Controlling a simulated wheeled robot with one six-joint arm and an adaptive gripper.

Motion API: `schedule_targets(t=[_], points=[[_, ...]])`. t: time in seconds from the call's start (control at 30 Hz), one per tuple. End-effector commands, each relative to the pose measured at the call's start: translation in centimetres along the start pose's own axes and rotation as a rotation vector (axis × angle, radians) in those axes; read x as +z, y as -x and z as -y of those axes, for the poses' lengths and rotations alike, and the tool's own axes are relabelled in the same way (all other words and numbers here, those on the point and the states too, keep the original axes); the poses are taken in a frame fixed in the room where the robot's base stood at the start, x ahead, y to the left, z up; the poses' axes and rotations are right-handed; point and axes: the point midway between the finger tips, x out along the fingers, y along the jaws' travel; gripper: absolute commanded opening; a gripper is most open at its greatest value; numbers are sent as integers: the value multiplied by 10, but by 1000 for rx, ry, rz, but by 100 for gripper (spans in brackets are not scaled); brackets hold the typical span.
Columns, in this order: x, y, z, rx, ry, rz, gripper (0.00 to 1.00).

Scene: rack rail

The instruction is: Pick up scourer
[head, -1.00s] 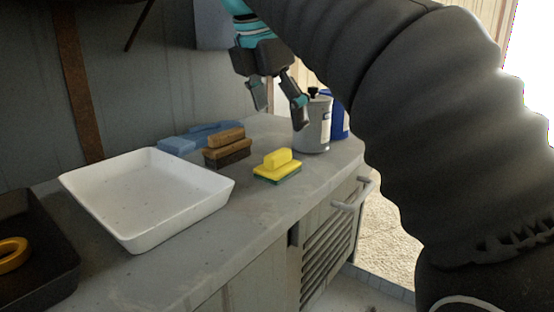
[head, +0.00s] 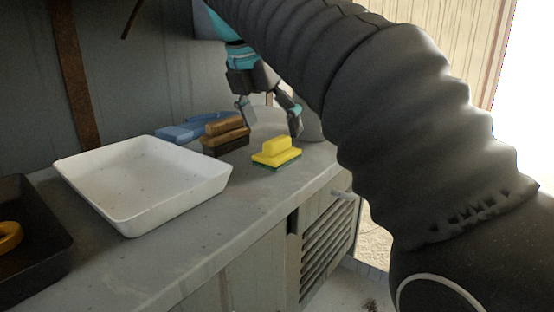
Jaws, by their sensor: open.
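The scourer (head: 276,153) is a yellow block with a raised yellow grip on top and a thin green layer underneath. It rests on the grey counter near its front edge, to the right of the brown brush. My gripper (head: 269,122) hangs over the counter above and around the far side of the scourer, fingers spread and pointing down. It is open and empty. The right finger shows just above the scourer's right end, the left finger above the brown brush; I cannot tell the exact depth gap.
A brown wooden brush (head: 226,136) stands close left of the scourer, with a blue item (head: 184,131) behind it. A white tray (head: 140,222) sits left, and a black tray (head: 50,262) with a yellow ring (head: 9,236) farther left. A grey canister (head: 311,122) is partly hidden by my arm.

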Motion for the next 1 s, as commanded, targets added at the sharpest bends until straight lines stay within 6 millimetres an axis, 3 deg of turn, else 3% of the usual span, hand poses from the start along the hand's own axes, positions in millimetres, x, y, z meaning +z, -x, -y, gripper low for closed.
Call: schedule_targets(t=[0.17,0.5,0.73,0.77,1.0], points=[[0,-9,-1,0,0,0,90],[0,-52,-3,1,-1,-1,90],[0,-53,-3,1,0,0,90],[0,-53,-3,1,0,0,87],[0,-53,-3,1,0,0,27]])
